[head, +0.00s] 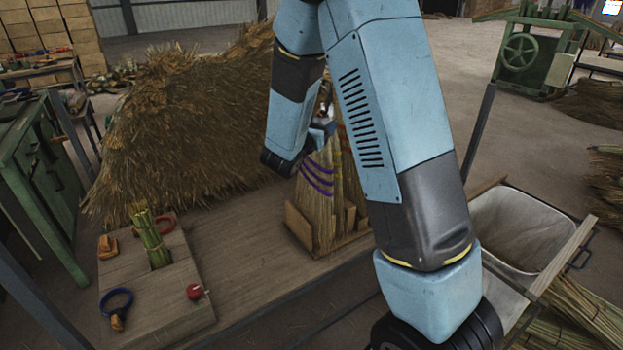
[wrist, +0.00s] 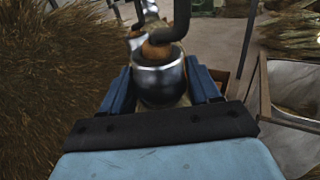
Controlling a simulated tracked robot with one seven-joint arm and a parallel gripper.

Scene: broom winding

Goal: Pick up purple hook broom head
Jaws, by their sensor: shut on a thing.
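The purple hook broom head (head: 318,182) is a straw bundle with purple bands, upright in the wooden rack (head: 299,224) on the bench in the head view. My gripper (head: 321,133) is at its top, partly hidden by my arm. In the wrist view, the two blue fingers of my gripper (wrist: 161,88) close around a shiny metal collar (wrist: 161,82). A dark hook (wrist: 170,32) and a tan piece rise from the collar.
Another broom head (head: 344,172) stands close on the right in the rack. A big straw heap (head: 185,130) lies behind and left. A board (head: 165,310) with a tied bundle (head: 149,240) is front left. A lined bin (head: 525,225) stands right.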

